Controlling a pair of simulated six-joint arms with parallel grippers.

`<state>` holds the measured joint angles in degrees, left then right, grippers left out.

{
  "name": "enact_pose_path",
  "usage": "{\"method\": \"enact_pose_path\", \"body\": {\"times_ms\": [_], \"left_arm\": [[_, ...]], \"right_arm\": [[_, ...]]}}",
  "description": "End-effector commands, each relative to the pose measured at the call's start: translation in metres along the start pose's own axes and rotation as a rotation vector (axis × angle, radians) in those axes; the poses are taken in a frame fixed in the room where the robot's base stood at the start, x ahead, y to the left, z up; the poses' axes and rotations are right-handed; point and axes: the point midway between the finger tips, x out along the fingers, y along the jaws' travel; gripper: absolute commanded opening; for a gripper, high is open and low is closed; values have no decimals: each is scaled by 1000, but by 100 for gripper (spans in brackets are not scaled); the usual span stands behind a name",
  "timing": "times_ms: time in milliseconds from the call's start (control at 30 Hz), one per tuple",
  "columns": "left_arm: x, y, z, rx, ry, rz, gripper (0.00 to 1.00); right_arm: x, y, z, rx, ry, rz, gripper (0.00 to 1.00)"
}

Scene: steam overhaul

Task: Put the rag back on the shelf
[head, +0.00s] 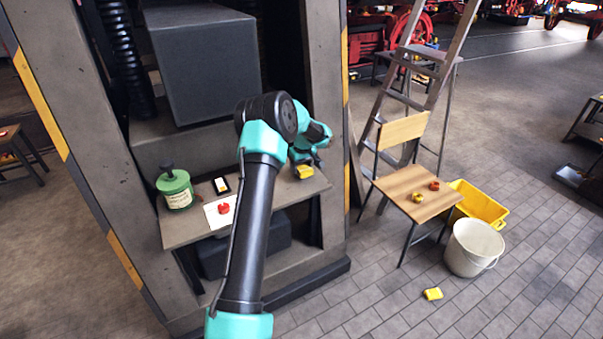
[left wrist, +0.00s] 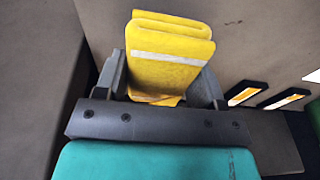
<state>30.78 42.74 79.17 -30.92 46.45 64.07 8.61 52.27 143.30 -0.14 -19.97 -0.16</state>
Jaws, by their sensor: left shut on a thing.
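The rag (head: 305,171) is a folded yellow cloth; it also shows in the left wrist view (left wrist: 168,68), with a white stripe across it. My left gripper (head: 303,160) is shut on it, one finger on each side. In the head view the rag is at the right end of the grey shelf (head: 180,233), set in a tall grey frame. I cannot tell whether the rag touches the board. My arm hides part of the shelf's middle. My right gripper is in neither view.
A dark grey box (head: 205,65) stands above. A chair (head: 412,190), white bucket (head: 473,248) and yellow piece (head: 433,294) are at right.

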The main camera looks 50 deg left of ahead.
Motion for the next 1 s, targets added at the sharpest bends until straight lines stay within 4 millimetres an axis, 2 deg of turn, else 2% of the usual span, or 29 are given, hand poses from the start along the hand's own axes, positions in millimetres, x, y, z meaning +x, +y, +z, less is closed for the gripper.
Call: {"method": "enact_pose_path", "body": {"times_ms": [67,300,767,800,1000], "left_arm": [[2,2,-4,-1,0,0,41],[33,2,1,1,-2,-2,41],[39,2,2,0,0,0,41],[39,2,2,0,0,0,67],[39,2,2,0,0,0,86]], "right_arm": [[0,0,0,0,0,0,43],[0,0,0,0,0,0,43],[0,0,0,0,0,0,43],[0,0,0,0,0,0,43],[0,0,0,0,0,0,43]]}}
